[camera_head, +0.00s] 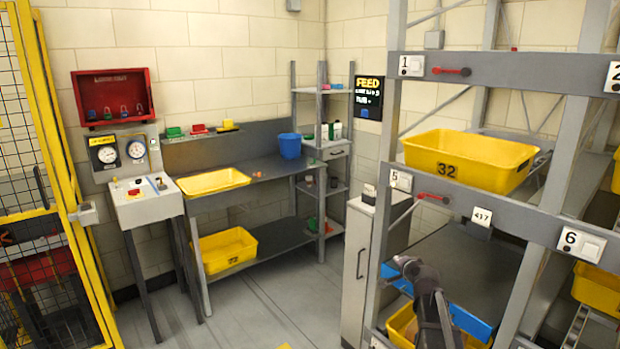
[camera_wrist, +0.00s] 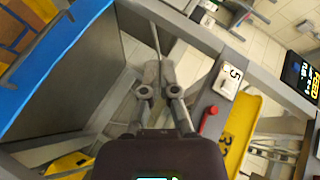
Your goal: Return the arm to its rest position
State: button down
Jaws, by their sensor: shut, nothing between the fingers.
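My gripper (camera_wrist: 159,72) is in the middle of the wrist view, its two fingers close together with nothing between them. My dark grey arm (camera_head: 430,300) shows at the lower right of the head view, in front of the rack's lower part. In the wrist view the gripper overlaps the grey rack frame in the picture. The plate marked 5 (camera_wrist: 230,80) and a red lever (camera_wrist: 209,121) are just right of the fingers. I cannot tell the gap between the fingers and the rack.
The rack holds a yellow tray marked 32 (camera_head: 468,158) above a dark sloped panel with a blue edge (camera_head: 470,322). Another yellow tray (camera_head: 405,325) is low beside my arm. A pale cabinet (camera_head: 362,265) stands left of the rack.

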jog(key=s+a+f+n+g+y, duration=0.2)
jog(key=s+a+f+n+g, duration=0.25)
jog(key=s+a, duration=0.3)
jog(key=s+a+f+n+g+h, duration=0.1)
jog(key=s+n+g, duration=0.1)
jog(key=s, duration=0.6)
jog(key=s+a+f+n+g+h+p, duration=0.1)
jog(key=s+f+n+g, duration=0.1)
jog(key=s+g, duration=0.2)
jog(key=s+a+f+n+g+h+p, duration=0.1)
jog(key=s+a+f+n+g, duration=0.1)
jog(key=s, duration=0.9)
jog(key=shift+s+n+g, duration=0.3)
jog(key=shift+n+g, duration=0.25)
jog(key=shift+g, duration=0.1)
dwell(0.4)
